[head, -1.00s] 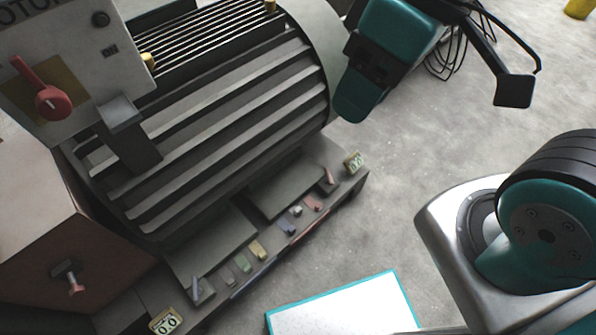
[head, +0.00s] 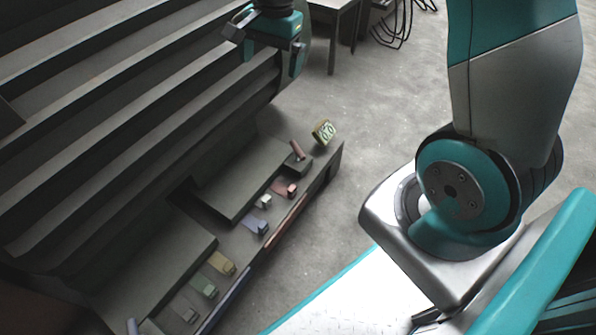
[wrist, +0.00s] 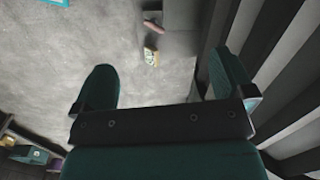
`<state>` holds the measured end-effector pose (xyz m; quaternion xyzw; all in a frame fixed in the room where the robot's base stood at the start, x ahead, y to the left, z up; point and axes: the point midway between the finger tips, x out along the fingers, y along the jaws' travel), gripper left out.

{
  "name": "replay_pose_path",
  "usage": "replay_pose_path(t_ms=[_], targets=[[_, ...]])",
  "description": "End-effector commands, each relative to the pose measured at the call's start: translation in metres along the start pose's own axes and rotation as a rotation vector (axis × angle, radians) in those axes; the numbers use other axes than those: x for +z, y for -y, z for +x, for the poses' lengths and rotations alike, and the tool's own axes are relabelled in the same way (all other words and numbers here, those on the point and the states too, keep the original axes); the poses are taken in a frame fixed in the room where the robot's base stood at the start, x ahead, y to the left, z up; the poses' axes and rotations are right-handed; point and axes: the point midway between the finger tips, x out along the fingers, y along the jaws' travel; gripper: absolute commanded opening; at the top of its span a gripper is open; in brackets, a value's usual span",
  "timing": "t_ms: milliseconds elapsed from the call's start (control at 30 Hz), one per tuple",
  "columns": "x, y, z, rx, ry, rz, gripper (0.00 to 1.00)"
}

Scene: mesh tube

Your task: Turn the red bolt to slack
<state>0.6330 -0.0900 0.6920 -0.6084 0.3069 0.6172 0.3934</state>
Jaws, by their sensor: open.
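A short red rod (head: 297,150), which looks like the red bolt, stands tilted on a dark block at the far end of the machine's base. It also shows in the wrist view as a pinkish rod (wrist: 155,27) beyond the fingers. A small yellow-rimmed gauge (head: 323,132) sits beside it; its digits are too small to read surely. My gripper (head: 266,45) is open and empty, above and beyond the red rod, near the machine's ribbed side. In the wrist view my gripper's (wrist: 160,85) teal fingers are wide apart, with bare floor between them and the gauge (wrist: 151,56).
The ribbed machine body (head: 120,110) fills the left. Its base carries a reddish clip (head: 286,190), several other coloured clips, a red strip (head: 288,225) and a bluish strip (head: 226,300). A dark table (head: 335,15) stands behind. The grey floor (head: 370,145) is clear.

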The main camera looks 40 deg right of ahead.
Motion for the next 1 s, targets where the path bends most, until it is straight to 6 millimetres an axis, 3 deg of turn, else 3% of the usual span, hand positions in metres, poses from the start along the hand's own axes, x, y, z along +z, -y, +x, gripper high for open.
replay_pose_path(t_ms=[33, 200, 300, 433, 667, 1000], targets=[[-0.024, -0.005, 0.057, 0.016, -0.011, 0.107, 1.00], [-0.081, -0.015, 0.145, 0.049, -0.057, 0.430, 1.00], [-0.105, -0.022, 0.180, 0.060, -0.079, 0.565, 1.00], [-0.122, -0.029, 0.204, 0.068, -0.098, 0.672, 1.00], [-0.129, -0.033, 0.226, 0.072, -0.104, 0.712, 1.00], [-0.134, -0.040, 0.303, 0.073, -0.103, 0.708, 1.00]])
